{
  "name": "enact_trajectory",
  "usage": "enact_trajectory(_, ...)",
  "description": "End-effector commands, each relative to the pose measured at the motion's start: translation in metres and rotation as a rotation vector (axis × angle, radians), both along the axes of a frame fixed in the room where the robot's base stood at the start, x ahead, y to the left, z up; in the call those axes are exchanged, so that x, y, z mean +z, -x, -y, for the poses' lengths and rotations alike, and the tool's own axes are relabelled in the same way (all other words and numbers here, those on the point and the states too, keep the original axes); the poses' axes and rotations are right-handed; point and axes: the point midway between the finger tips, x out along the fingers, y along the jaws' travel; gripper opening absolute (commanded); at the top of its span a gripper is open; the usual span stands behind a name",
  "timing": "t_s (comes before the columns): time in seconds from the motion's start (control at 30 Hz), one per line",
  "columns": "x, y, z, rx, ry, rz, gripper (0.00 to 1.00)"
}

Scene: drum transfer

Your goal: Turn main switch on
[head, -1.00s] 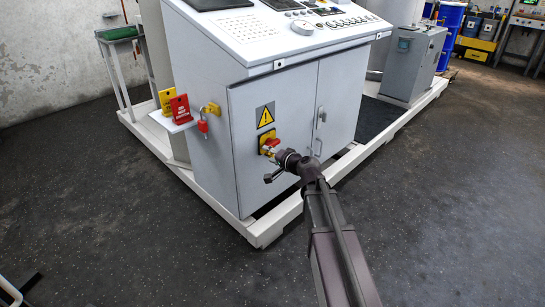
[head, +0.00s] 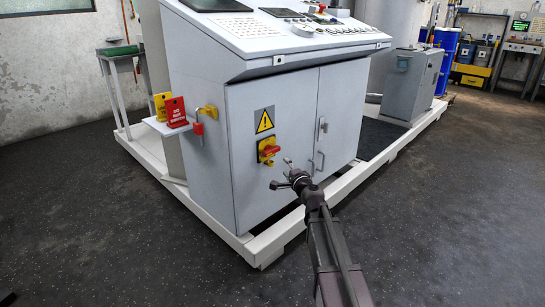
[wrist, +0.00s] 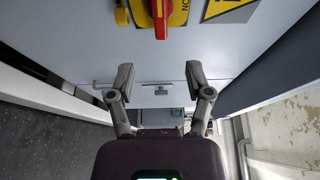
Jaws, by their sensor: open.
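The main switch (head: 269,149) has a red handle on a yellow plate on the front of the grey cabinet, below a warning sign. In the head view its handle lies roughly level. The handle also shows at the top edge of the wrist view (wrist: 161,18), cut off by the frame. My gripper (head: 280,173) is open and empty, below and slightly right of the switch, apart from it. In the wrist view both fingers (wrist: 159,73) are spread with nothing between them.
The cabinet's doors (head: 290,145) are closed, with a handle on the right one. A small shelf (head: 168,127) with yellow and red tags juts from the left side, beside a red padlock (head: 198,128). A white base frame (head: 262,248) runs along the floor. Dark floor in front is clear.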

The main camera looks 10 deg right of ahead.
Motion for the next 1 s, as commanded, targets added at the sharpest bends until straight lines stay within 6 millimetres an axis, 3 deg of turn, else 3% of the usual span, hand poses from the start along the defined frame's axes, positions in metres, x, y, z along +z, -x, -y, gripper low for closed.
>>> enact_trajectory(0.53, 0.001, -0.011, -0.003, 0.001, 0.001, 0.0, 0.66)
enact_trajectory(1.0, 0.0, -0.073, -0.018, 0.003, 0.001, 0.0, 0.66)
